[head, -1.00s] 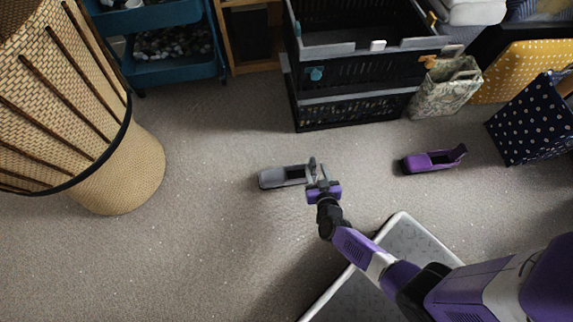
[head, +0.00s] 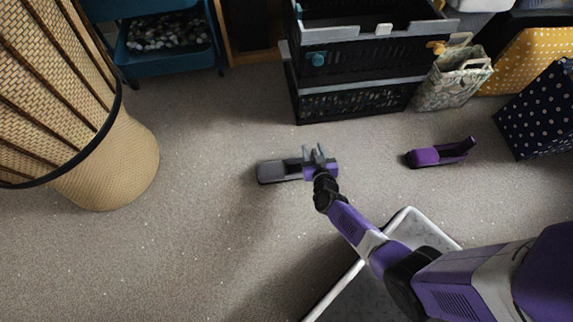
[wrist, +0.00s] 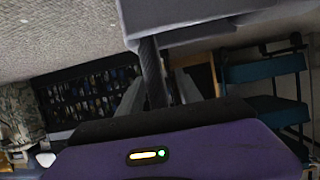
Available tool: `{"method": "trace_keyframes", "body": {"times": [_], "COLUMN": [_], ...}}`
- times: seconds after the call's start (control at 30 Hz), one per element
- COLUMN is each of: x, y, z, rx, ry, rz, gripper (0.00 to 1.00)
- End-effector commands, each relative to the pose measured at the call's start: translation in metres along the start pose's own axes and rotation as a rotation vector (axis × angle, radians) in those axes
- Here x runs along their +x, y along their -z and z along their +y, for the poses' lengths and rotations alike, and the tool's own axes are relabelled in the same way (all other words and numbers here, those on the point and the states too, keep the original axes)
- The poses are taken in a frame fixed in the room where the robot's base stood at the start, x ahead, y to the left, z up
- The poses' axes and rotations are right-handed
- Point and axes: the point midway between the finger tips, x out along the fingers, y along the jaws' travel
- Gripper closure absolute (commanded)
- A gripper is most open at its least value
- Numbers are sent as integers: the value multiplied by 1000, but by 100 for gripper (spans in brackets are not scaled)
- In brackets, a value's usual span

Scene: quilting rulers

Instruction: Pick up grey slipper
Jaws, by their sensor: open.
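The grey slipper (head: 277,172) lies on the carpet in the middle of the head view, with its dark end pointing left. My gripper (head: 314,150) is at the slipper's right end, with its two grey fingers spread and pointing away from my body. It covers part of that end. In the wrist view a large grey piece of the slipper (wrist: 190,14) fills the upper right, close to the fingers.
A purple slipper (head: 440,153) lies to the right. Black stacked crates (head: 355,93) stand behind, with a patterned bag (head: 455,82) beside them. Open carpet (head: 200,240) lies in front of the slipper.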

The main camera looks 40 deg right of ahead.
Motion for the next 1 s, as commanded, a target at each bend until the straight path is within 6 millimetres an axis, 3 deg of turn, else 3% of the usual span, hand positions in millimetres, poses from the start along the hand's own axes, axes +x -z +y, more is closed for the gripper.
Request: {"method": "trace_keyframes", "body": {"times": [0.07, 0.3, 1.0], "x": [0, 0, -1], "y": [0, 0, 0], "z": [0, 0, 0], "rx": [0, 0, 0], "ry": [0, 0, 0], "rz": [0, 0, -1], "gripper": [58, 100, 100]}}
